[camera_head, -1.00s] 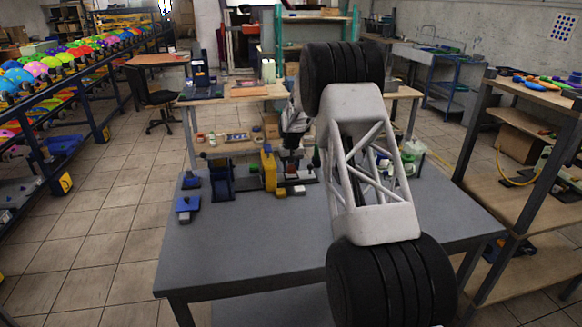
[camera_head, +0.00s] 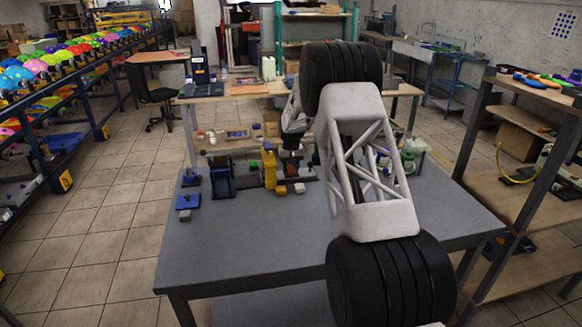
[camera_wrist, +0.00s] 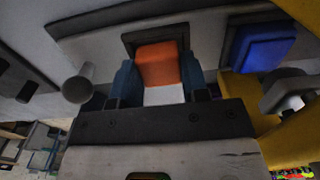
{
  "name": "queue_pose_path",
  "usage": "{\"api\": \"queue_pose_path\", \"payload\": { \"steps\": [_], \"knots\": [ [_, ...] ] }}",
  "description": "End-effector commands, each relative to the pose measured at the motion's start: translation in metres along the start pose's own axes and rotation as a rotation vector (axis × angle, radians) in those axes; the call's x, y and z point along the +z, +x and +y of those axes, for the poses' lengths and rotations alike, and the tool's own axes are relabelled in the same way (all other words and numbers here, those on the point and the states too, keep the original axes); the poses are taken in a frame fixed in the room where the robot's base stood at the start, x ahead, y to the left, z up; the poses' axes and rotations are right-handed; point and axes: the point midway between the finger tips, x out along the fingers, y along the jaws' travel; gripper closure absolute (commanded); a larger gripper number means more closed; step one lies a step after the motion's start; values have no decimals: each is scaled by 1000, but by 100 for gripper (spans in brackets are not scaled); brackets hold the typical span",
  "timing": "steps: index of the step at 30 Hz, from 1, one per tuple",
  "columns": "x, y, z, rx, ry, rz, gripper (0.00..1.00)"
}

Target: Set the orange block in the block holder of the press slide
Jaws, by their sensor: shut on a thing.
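The orange block (camera_wrist: 157,62) is between the two blue fingers of my gripper (camera_wrist: 158,77) in the wrist view. The fingers are shut on its sides, and a white face shows below the orange one. A dark square frame (camera_wrist: 128,40), which looks like the block holder, lies right behind the block. I cannot tell whether the block rests in it or is just above it. In the head view my gripper is low beside the yellow press body (camera_head: 269,168); the orange block is not clear there.
A blue block (camera_wrist: 262,50) on a dark base stands to the right in the wrist view, near the yellow press part (camera_wrist: 240,92). A grey rounded knob (camera_wrist: 78,88) is at the left. The front of the grey table (camera_head: 240,255) is clear.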

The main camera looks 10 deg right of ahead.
Motion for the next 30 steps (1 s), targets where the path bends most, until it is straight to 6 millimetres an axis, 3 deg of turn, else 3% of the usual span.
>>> {"api": "queue_pose_path", "payload": {
  "steps": [28,29,30],
  "knots": [
    [0,4,0,0,0,0,76],
    [0,4,0,0,0,0,54],
    [0,4,0,0,0,0,48]
  ]
}}
